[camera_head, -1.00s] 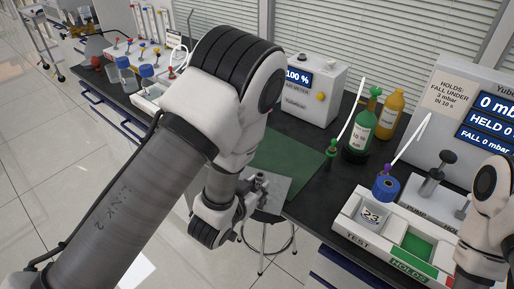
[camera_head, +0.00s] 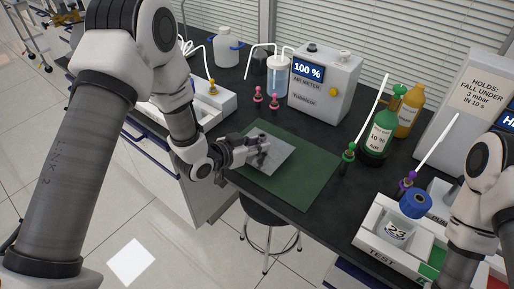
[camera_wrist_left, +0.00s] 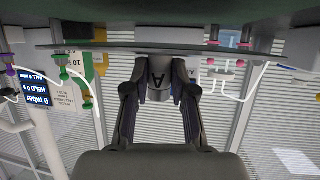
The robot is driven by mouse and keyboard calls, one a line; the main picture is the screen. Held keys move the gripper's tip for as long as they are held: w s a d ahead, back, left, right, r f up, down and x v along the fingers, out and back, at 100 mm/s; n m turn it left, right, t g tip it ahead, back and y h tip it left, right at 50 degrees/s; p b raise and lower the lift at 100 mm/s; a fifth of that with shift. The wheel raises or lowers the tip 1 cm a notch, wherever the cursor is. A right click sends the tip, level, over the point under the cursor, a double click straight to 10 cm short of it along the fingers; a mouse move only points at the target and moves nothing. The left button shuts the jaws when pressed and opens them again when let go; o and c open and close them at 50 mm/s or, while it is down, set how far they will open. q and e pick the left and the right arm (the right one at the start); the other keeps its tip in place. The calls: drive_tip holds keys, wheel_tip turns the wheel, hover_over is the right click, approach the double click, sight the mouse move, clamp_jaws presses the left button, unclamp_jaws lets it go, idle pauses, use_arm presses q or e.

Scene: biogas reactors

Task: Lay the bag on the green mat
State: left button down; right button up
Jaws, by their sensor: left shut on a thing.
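The bag (camera_head: 278,160) is a flat, silver-grey sheet over the green mat (camera_head: 305,184). In the left wrist view, which is upside down, the gripper (camera_wrist_left: 160,88) shows with the bag as a thin, edge-on strip (camera_wrist_left: 115,47). The bag looks about level there.
The air meter (camera_head: 325,88) stands behind the mat. A green bottle (camera_head: 379,137) and a yellow bottle (camera_head: 409,110) are to its right. A white tray (camera_head: 372,232) marked TEST is at the front right. A stool (camera_head: 268,222) stands below the bench edge.

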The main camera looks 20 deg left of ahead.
use_arm(q)
drive_tip(key=shift+w+a+f, duration=0.1)
drive_tip(key=shift+w+f, duration=0.05)
drive_tip(key=shift+w, duration=0.15)
wheel_tip(320, 180, down, 3)
drive_tip(key=shift+r+p, duration=0.15)
drive_tip(key=shift+p, duration=0.25)
drive_tip(key=shift+w+f, duration=0.1)
drive_tip(key=shift+f, duration=0.25)
drive_tip(key=c, duration=1)
unclamp_jaws()
drive_tip(key=shift+f, duration=0.1)
drive_tip(key=shift+o, duration=0.2)
